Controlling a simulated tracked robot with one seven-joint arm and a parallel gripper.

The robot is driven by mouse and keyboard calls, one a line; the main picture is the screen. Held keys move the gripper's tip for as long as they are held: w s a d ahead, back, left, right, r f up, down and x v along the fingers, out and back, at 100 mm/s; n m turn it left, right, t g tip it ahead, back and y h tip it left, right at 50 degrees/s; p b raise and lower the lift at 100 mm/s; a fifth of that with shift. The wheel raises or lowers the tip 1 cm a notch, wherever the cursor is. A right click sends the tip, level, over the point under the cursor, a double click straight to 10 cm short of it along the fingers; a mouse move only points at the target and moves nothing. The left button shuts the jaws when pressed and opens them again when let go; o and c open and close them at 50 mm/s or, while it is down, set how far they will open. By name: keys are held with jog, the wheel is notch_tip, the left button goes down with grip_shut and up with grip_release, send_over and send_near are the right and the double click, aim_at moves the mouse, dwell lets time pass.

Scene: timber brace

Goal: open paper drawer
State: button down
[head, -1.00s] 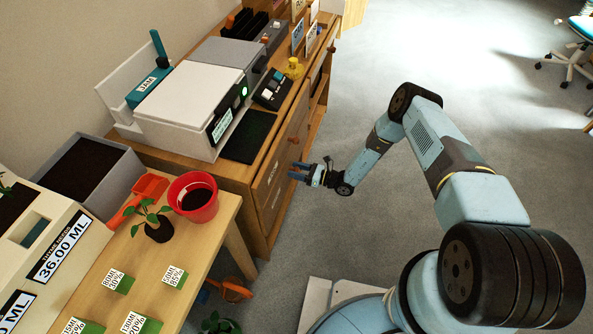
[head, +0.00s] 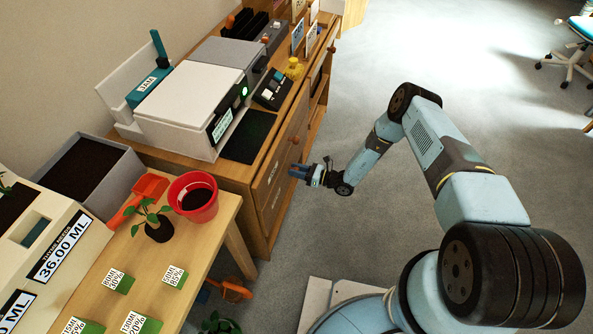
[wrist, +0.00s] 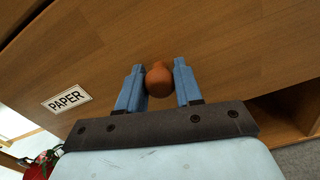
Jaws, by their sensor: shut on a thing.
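The paper drawer (wrist: 105,65) has a wooden front with a "PAPER" label (wrist: 67,99) and a round orange-brown knob (wrist: 159,80). In the wrist view the knob sits between my gripper's two blue fingers (wrist: 159,87), which are shut on it. In the head view my gripper (head: 299,171) is at the front of the wooden cabinet (head: 257,228), at the drawer's front (head: 272,183). The knob it holds is hidden there by the fingers. I cannot tell from the head view whether the drawer stands out from the cabinet.
A white printer-like machine (head: 187,101) and a dark pad (head: 248,137) are on the cabinet top. A wooden table (head: 205,236) with a red pot (head: 194,204) stands at the left front. The grey floor (head: 345,95) right of the cabinet is clear.

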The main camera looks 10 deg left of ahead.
jog(key=shift+w+d, duration=0.1)
jog(key=s+d, duration=0.1)
jog(key=d, duration=2.3)
jog(key=shift+s, duration=0.35)
jog(key=c, duration=0.8)
grip_release()
jog(key=shift+s+a, duration=0.1)
jog(key=d, duration=0.9)
jog(key=s+d, duration=0.1)
jog(key=d, duration=0.3)
jog(key=shift+d+f, duration=0.1)
jog(key=shift+d, duration=0.3)
